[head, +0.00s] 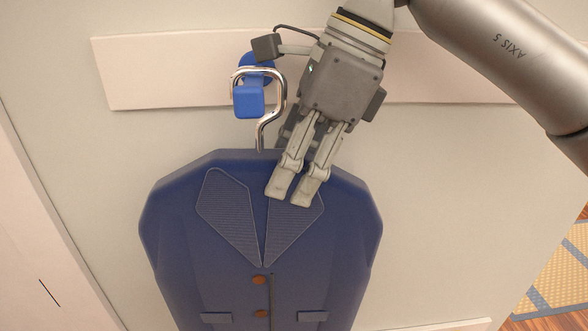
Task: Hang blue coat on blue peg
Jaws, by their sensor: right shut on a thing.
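The blue coat (200,260) hangs upright in the middle of the head view, with ribbed lapels, brown buttons and two pockets. A silver hook (271,127) rises from its collar and curves over the blue peg (248,100). The peg sticks out from the pale board, with its round blue base behind. The hook appears looped around the peg; whether it bears the weight cannot be told. My right gripper (294,190) comes in from the upper right and is shut on the coat's upper edge, right of the hook. Its far finger is mostly hidden. My left gripper is not in view.
A pale horizontal board (165,70) runs across the light wall (440,210). A pale vertical panel (40,240) stands at the left. At the lower right are a yellow woven mat (560,265) and wooden floor. The wall right of the coat is clear.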

